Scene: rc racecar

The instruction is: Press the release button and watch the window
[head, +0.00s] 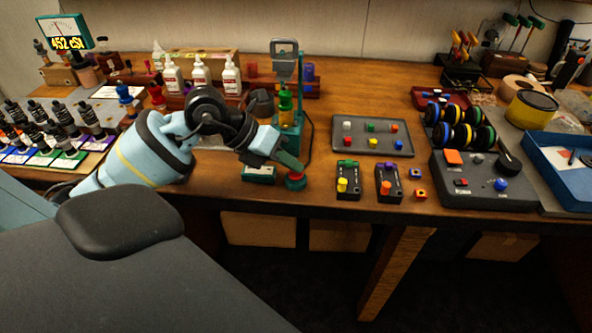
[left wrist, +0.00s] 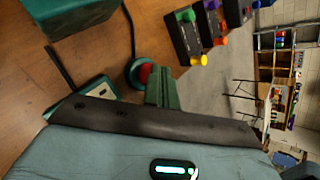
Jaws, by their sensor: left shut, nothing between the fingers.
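The red button (head: 296,178) sits in a dark green round housing at the table's front edge, below a teal stand (head: 289,118). In the left wrist view the red button (left wrist: 145,73) is partly hidden beside my fingers. My left gripper (head: 293,168) is shut and empty, with its green fingertips right at the button's top. I cannot tell whether they touch or press it. The fingers also show in the left wrist view (left wrist: 162,80). A small teal box with a pale panel (head: 259,173), possibly the window, stands left of the button; its reading is too small to tell. My right gripper is not in view.
A meter reading "452 cSt" (head: 68,42) stands at the back left. Several dropper bottles (head: 60,120) stand at the left. A grey tray (head: 372,137) and two small black switch boxes (head: 348,182) are right of the button.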

